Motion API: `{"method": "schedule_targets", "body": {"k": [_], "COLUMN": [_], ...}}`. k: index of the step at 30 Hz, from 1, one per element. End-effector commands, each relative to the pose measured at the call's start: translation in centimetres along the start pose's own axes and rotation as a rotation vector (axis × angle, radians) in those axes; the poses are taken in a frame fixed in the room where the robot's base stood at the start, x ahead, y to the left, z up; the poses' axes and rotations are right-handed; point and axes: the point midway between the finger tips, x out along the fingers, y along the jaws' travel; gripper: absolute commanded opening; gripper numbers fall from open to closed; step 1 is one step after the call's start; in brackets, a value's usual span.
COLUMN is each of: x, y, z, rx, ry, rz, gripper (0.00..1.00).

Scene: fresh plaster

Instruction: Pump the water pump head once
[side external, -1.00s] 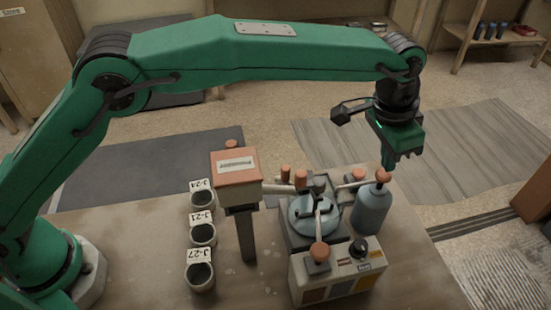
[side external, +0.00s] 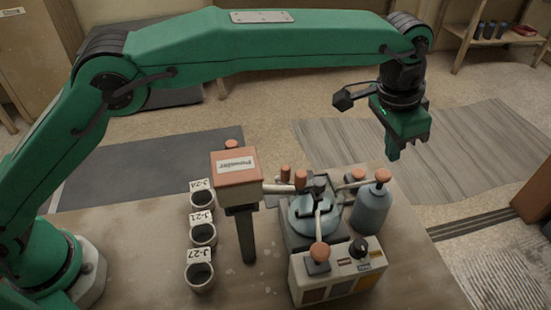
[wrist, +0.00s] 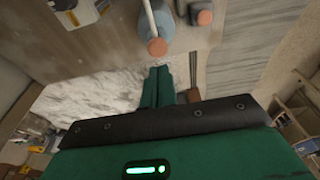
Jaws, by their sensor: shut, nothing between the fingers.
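The water pump is a blue-grey bottle (side external: 371,208) with an orange-brown pump head (side external: 382,175) on top. It stands upright at the right side of the workstation in the side view. In the wrist view the pump head (wrist: 157,47) shows just beyond my fingertips, with the bottle partly hidden under it. My gripper (side external: 392,156) is shut and empty. It hangs pointing down, above and slightly right of the pump head in the side view, with a gap between them. Its fingers (wrist: 159,70) lie together in the wrist view.
Left of the bottle stands a machine with a round blue-grey top (side external: 303,228), orange-tipped levers (side external: 358,174) and a front control box (side external: 335,275). A labelled box on a post (side external: 236,166) and three cups (side external: 203,236) stand further left. The table (side external: 415,265) is clear at front right.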

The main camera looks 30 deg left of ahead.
Motion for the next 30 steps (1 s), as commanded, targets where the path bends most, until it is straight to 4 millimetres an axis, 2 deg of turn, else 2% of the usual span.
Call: {"method": "schedule_targets", "body": {"k": [13, 26, 30], "x": [-2.9, -3.3, -3.8], "y": [0.0, -0.1, -0.7], "z": [-0.6, -0.6, -0.4], "rx": [0.000, -0.001, -0.010], "ry": [0.000, 0.000, 0.003], "rz": [0.000, 0.000, -0.002], "gripper": [0.00, 0.00, 0.00]}}
